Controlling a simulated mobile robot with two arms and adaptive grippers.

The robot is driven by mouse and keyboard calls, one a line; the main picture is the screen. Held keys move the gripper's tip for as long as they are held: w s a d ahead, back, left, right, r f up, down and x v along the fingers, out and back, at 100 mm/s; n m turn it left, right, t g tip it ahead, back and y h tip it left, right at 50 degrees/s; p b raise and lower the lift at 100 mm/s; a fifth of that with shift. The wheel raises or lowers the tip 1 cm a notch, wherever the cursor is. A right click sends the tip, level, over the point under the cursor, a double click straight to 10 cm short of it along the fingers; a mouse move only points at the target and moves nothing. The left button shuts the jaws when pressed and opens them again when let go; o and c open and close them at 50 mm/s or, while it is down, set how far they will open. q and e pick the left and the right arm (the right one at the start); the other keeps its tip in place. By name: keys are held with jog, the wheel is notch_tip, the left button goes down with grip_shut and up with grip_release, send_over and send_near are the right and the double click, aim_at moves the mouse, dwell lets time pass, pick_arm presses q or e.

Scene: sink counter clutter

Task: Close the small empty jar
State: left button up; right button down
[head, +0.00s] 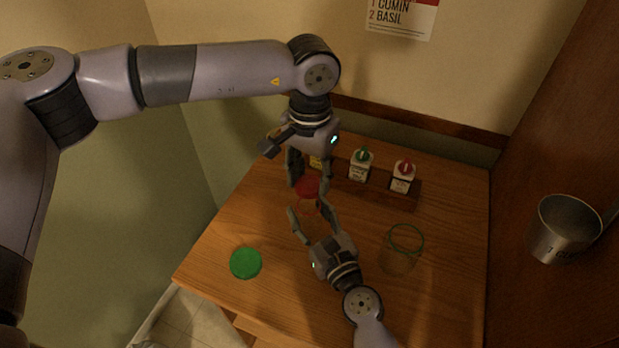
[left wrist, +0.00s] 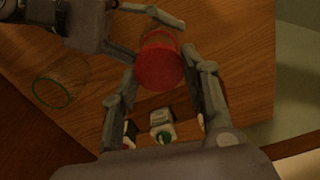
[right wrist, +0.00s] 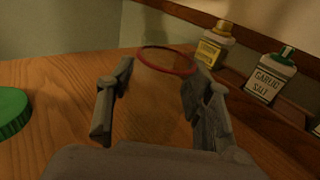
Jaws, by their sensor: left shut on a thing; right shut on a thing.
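The small jar (head: 312,208) is clear glass with a red rim and looks empty. My right gripper (head: 309,213) is shut around its sides. In the right wrist view the jar (right wrist: 155,100) stands between the fingers, and its red-ringed mouth looks open. The red lid (head: 307,187) is in my left gripper (head: 309,182), which points down over the jar. In the left wrist view the red lid (left wrist: 160,68) sits between the fingertips and overlaps the jar. The lid appears above the mouth; the exact gap is hard to tell.
A larger jar with a green rim (head: 405,240) stands right of my right gripper. A green lid (head: 246,263) lies at the table's left. Spice bottles with green (head: 361,165) and red (head: 403,177) caps stand at the back, beside a yellow one (right wrist: 213,45). A metal cup (head: 565,230) is at the right.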

aim_at(309, 215)
pick_arm(q)
jog(key=shift+f, duration=0.75)
jog(key=shift+f, duration=0.1)
jog(key=shift+f, duration=0.8)
jog(key=shift+f, duration=0.55)
jog(key=m, duration=0.6)
jog(key=shift+d+m, duration=0.1)
jog(key=shift+m, duration=0.2)
jog(key=o, duration=0.7)
